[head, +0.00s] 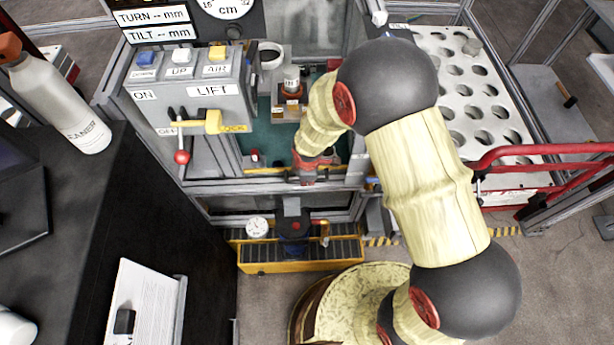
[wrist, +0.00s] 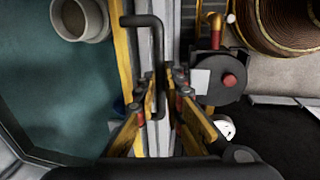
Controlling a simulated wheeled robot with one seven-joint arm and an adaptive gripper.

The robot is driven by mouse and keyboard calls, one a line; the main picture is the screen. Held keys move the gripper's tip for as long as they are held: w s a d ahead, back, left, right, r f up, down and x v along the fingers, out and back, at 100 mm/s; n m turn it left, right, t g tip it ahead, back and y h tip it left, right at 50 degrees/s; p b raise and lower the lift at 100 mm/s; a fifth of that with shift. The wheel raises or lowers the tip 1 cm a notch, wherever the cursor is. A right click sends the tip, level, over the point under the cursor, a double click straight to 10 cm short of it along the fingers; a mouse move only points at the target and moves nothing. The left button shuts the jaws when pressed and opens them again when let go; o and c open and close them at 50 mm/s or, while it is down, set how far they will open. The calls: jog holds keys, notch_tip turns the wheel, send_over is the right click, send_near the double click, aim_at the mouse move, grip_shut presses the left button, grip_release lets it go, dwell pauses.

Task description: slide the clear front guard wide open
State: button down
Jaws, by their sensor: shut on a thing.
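My gripper (head: 306,172) is at the front frame of the gantry cell in the head view, with my forearm reaching over it from the right. In the wrist view my gripper (wrist: 165,82) has its two fingers shut around the black bent handle (wrist: 158,45). The handle runs along the pale and yellow-edged frame rail (wrist: 126,60). The clear front guard's pane is hard to make out in either view. How far the guard stands open cannot be told.
A grey control box (head: 190,90) with LIFT buttons, a yellow lock tab (head: 212,123) and a red-knobbed lever (head: 182,156) stands left of the opening. A perforated white table (head: 470,90) and red rail (head: 540,150) lie right. A yellow-edged tray (head: 300,266) sits below.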

jog(key=c, duration=1.9)
grip_release()
jog(key=shift+r, duration=0.15)
jog(key=r, duration=0.4)
jog(key=s+r, duration=0.1)
jog(key=r, duration=0.2)
jog(key=s+r, duration=0.1)
jog(key=r, duration=0.3)
jog(key=shift+s+r, duration=0.1)
jog(key=shift+r, duration=0.2)
